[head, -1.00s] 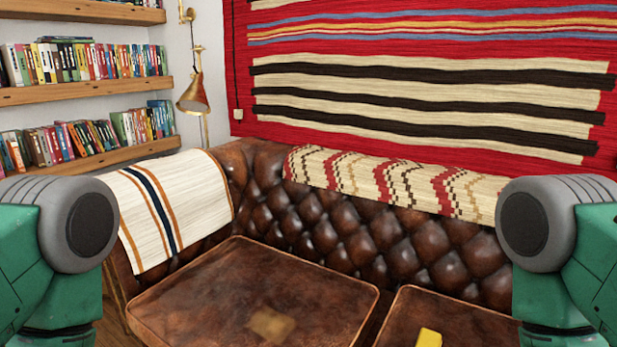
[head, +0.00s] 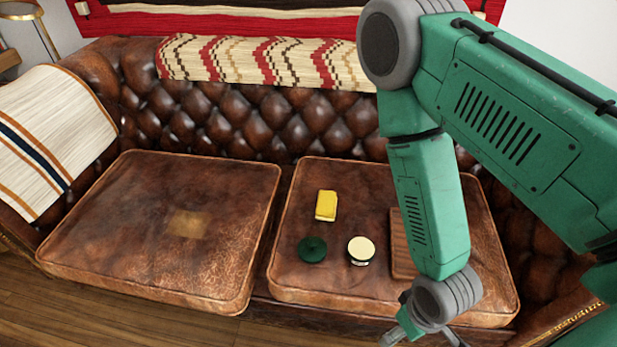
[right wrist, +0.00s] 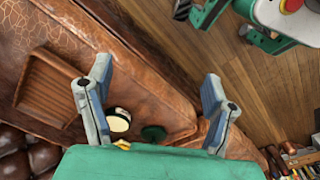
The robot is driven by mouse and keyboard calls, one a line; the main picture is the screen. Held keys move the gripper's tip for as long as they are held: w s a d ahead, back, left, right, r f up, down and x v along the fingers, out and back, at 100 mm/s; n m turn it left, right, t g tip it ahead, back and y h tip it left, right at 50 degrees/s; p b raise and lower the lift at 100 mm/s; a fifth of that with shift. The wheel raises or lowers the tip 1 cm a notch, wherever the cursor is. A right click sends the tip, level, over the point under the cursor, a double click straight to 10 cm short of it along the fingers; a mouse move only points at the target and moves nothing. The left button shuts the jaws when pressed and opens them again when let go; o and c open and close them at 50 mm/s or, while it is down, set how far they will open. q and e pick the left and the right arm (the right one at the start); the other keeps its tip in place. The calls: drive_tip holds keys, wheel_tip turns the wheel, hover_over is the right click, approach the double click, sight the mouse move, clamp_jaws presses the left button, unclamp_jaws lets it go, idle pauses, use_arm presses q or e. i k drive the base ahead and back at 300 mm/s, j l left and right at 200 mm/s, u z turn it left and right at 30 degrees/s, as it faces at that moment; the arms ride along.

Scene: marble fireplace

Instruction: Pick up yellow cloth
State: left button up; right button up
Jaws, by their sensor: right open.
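The yellow cloth (head: 326,205) looks like a small folded yellow block lying on the right seat cushion (head: 300,190) of the brown leather sofa. In the right wrist view only a small bit of yellow (right wrist: 122,145) shows at the edge of my gripper's body. My right gripper (head: 420,335) is low at the front edge of the right cushion, nearer than the cloth and to its right, apart from it. In the right wrist view its two fingers (right wrist: 157,80) are spread wide with nothing between them.
A dark green lid (head: 312,249) and an open tin with cream contents (head: 361,252) lie in front of the cloth. A slatted wooden piece (head: 402,245) lies right of them, partly behind my right arm. A tan patch (head: 187,223) marks the otherwise empty left cushion.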

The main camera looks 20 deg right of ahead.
sight(326, 202)
drive_tip(key=i+j+z, duration=0.15)
drive_tip(key=i+j, duration=0.15)
drive_tip(key=i+j+z, duration=0.15)
drive_tip(key=i+j, duration=0.15)
drive_tip(key=j, duration=0.2)
drive_tip(key=i+j+z, duration=0.15)
drive_tip(key=j, duration=0.25)
drive_tip(key=i, duration=0.1)
